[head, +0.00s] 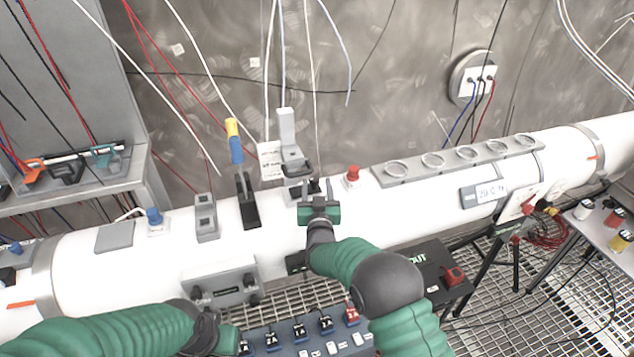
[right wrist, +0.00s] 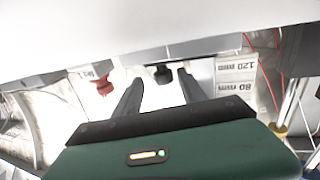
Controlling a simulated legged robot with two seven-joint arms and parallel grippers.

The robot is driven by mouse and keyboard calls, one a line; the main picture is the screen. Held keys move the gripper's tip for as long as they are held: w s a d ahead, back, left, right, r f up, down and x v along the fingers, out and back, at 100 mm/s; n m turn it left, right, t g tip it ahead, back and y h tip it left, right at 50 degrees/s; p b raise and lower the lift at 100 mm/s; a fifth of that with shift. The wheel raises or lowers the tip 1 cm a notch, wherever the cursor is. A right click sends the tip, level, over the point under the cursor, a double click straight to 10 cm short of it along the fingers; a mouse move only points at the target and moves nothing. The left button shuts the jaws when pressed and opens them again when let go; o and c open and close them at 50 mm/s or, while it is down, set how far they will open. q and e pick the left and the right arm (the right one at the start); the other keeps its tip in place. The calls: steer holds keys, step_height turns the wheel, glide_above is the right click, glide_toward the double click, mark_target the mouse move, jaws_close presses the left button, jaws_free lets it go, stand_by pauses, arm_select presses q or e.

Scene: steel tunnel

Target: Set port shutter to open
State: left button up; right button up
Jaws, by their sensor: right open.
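I cannot tell for sure which fixture is the port shutter. A grey upright slide with a dark loop handle (head: 294,155) stands on the white pipe (head: 410,220), beside a white label card (head: 269,160). My right gripper (head: 316,186) is just in front of that fixture, its fingers pointing at the pipe. In the right wrist view its fingers (right wrist: 157,82) are apart, with a small dark knob (right wrist: 163,74) beyond and between their tips. It looks empty; contact is unclear. My left gripper (head: 228,340) is low at the bottom left, mostly hidden by its wrist.
A blue-and-yellow lever (head: 236,150) stands left of the slide, and a red knob (head: 352,174) sits to the right. Farther right is a rail with several rings (head: 468,153). A switch box (head: 305,340) lies below. Cables hang behind the pipe.

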steer(key=shift+w+a+r, duration=0.1)
steer(key=shift+a, duration=0.2)
steer(key=shift+w+a, duration=0.15)
steer(key=shift+a, duration=0.15)
steer(key=shift+c, duration=0.5)
steer(key=shift+w+f, duration=0.1)
steer(key=shift+f, duration=0.1)
steer(key=shift+c, duration=1.1)
steer(key=shift+d, duration=0.35)
jaws_close()
steer(key=shift+a+r, duration=0.1)
steer(key=shift+a, duration=0.05)
